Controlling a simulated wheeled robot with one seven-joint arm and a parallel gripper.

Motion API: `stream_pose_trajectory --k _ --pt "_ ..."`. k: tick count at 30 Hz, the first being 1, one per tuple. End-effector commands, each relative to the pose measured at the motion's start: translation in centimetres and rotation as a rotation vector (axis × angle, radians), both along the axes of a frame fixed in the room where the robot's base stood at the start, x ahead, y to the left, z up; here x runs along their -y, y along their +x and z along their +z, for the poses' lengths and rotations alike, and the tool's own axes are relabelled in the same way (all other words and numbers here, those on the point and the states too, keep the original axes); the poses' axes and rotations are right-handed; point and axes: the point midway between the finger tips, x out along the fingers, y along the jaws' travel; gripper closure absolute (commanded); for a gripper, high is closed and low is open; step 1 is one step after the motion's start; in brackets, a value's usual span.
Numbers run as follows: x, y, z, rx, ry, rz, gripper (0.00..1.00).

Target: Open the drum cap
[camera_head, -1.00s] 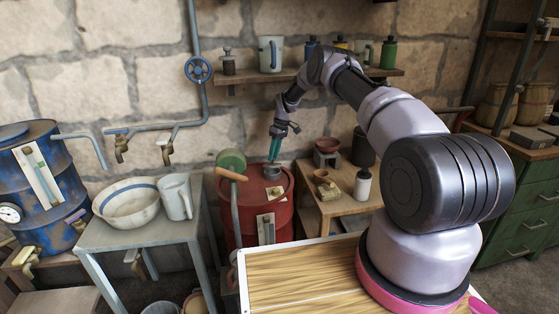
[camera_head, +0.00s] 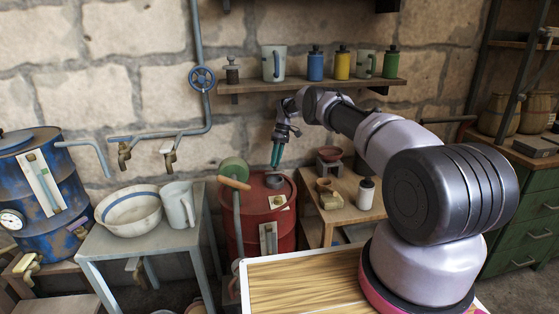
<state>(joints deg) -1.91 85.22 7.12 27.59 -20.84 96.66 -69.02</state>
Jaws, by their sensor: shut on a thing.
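The red drum (camera_head: 250,215) stands at the middle, between the grey side table and the wooden bench. Its small dark round cap (camera_head: 273,181) sits on the drum top. My gripper (camera_head: 275,164) reaches down from above, with teal fingers close together and their tips right at the cap. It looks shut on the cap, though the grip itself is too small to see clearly. The cap looks level and seated on the drum.
A white bowl (camera_head: 130,209) and pitcher (camera_head: 178,204) stand on the left table. A white bottle (camera_head: 365,193) stands on the right bench. A shelf (camera_head: 300,87) hangs above.

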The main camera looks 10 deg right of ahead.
Motion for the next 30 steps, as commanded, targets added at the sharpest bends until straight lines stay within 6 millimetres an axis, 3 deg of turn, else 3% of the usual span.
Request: stream_pose_trajectory --k 2,3,5,19,30 --pt "0.4 0.11 0.01 0.004 -0.006 -0.001 1.0" --pt "0.39 0.11 0.02 0.004 -0.006 -0.001 0.61" --pt "0.37 0.11 0.03 0.004 -0.005 -0.001 0.39" --pt "0.18 0.02 -0.01 0.014 -0.001 0.001 0.38" --pt "0.24 -0.85 -0.52 0.129 0.0 0.003 0.38"
